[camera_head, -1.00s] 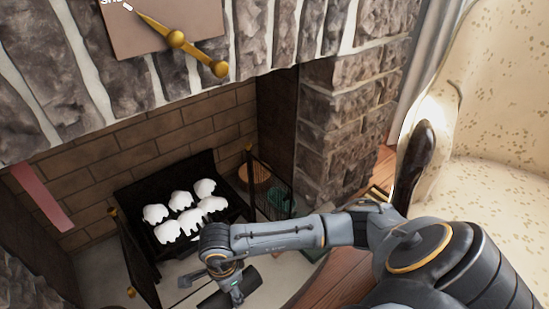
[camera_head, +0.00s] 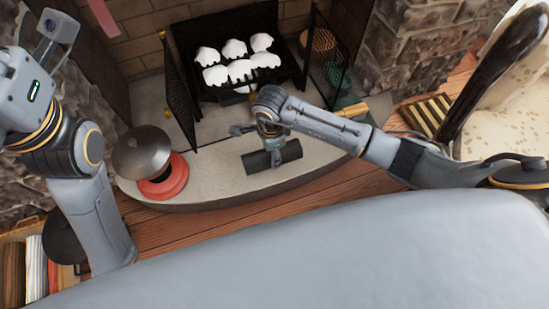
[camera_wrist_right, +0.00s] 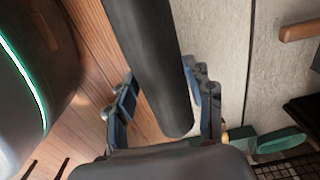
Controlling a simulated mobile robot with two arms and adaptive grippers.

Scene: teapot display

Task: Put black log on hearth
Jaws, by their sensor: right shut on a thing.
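The black log (camera_head: 286,152) is a dark cylinder over the front part of the pale stone hearth (camera_head: 222,160) in the head view. My right gripper (camera_head: 268,146) is shut on it from above. In the right wrist view the log (camera_wrist_right: 150,60) runs between the two fingers of the right gripper (camera_wrist_right: 165,100). I cannot tell whether the log touches the hearth. My left arm stands at the left of the head view. Part of its gripper (camera_head: 50,28) shows at the top left, with its fingertips not clearly seen.
A fireplace grate (camera_head: 238,90) with several white lumps stands behind, flanked by black mesh screens (camera_head: 330,60). A grey dome on a red base (camera_head: 165,185) sits on the hearth's left. A striped box (camera_head: 428,115) and cream armchair (camera_head: 510,110) are at the right.

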